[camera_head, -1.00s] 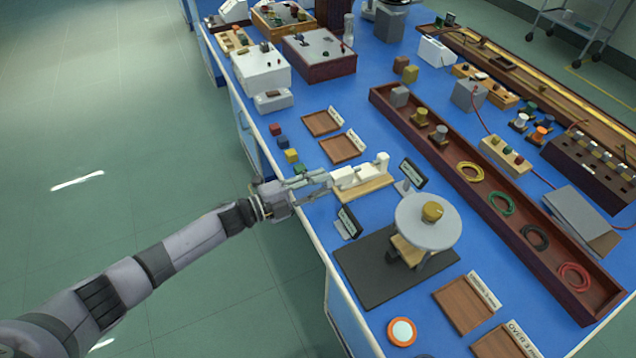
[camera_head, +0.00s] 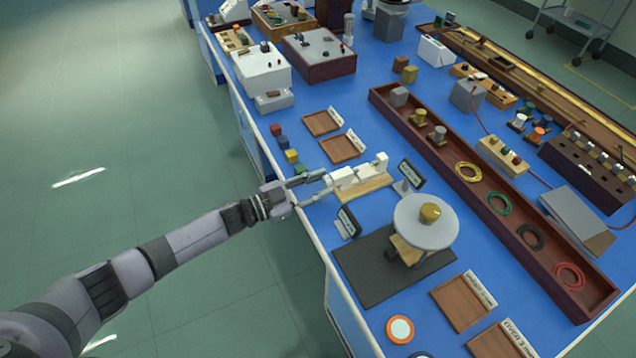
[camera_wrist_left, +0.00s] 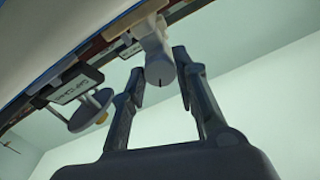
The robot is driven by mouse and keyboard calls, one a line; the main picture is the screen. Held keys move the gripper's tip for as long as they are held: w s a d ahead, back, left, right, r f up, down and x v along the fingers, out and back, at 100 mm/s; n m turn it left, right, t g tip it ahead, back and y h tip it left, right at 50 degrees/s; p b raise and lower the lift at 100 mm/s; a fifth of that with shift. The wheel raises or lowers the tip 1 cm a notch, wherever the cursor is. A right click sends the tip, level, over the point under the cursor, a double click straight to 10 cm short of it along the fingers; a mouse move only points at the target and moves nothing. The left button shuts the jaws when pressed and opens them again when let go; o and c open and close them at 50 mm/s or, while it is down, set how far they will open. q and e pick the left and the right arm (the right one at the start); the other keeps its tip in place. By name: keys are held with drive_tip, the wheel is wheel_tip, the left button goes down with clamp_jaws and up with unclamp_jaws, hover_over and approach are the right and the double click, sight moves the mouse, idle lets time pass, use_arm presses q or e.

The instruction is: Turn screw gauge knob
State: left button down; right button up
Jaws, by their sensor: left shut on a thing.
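The white screw gauge (camera_head: 358,176) lies on a light wooden base (camera_head: 368,190) near the left edge of the blue bench. Its pale knob (camera_wrist_left: 160,66) shows end-on in the left wrist view, with a dark mark on its face. My left gripper (camera_head: 325,183) reaches in from the left and is shut on this knob, one finger on either side. In the left wrist view the gripper (camera_wrist_left: 160,72) has its fingertips beside the knob; the exact contact is hard to see. My right gripper is not in view.
A small dark sign (camera_head: 348,221) stands close to the gripper, and another sign (camera_head: 411,173) is behind the gauge. A round grey disc (camera_head: 415,222) stands on a dark mat to the right. Small coloured cubes (camera_head: 290,156) line the bench edge. The floor to the left is clear.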

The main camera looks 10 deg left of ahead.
use_arm(q)
drive_tip(key=n, duration=0.5)
drive_tip(key=shift+n, duration=0.3)
drive_tip(key=shift+f, duration=0.1)
idle(0.3)
drive_tip(key=c, duration=1.2)
unclamp_jaws()
drive_tip(key=shift+c, duration=0.2)
drive_tip(key=v, duration=1.2)
